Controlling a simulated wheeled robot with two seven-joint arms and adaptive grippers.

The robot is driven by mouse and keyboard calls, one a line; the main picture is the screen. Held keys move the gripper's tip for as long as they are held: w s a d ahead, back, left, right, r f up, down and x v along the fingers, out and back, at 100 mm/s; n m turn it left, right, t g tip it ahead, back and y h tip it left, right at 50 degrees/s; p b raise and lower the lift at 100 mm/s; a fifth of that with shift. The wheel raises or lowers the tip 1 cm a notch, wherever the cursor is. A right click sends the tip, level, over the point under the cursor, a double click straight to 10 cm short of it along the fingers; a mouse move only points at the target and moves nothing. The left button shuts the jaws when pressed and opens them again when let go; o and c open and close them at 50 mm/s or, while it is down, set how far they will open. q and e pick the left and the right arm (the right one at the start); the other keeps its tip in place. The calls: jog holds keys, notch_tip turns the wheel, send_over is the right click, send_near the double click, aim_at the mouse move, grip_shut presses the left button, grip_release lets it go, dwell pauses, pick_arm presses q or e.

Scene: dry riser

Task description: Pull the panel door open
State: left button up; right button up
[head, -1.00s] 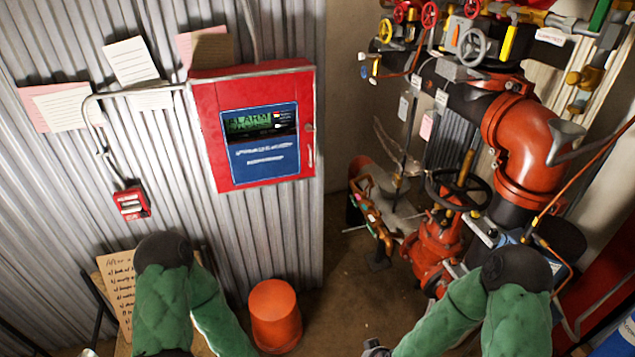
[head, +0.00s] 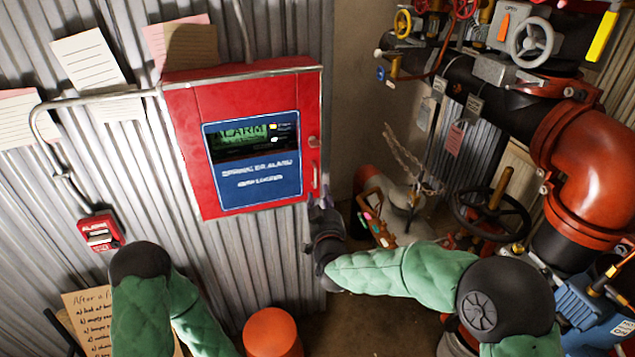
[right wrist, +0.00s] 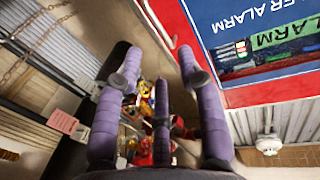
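The red alarm panel (head: 185,140) hangs on the corrugated wall, its door shut, with a blue label and a lit green screen reading ALARM. A pale upright handle (head: 315,178) sits at the door's right edge, below a small round latch. My right gripper (head: 322,208) is just below and right of the handle, apart from it as far as I can tell. In the right wrist view its purple fingers (right wrist: 158,80) are spread and empty, with the red panel door (right wrist: 270,90) beside them. My left gripper is out of view; only my left arm shows.
Red and black riser pipes (head: 590,180) with valve wheels crowd the right side. A red call point (head: 100,232) hangs on the wall at left. An orange bucket (head: 272,332) stands on the floor below the panel. The space before the panel looks clear.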

jog(key=w+a+b, duration=0.1)
jog(key=w, duration=0.7)
jog(key=shift+w, duration=0.3)
jog(key=shift+f, duration=0.1)
grip_shut()
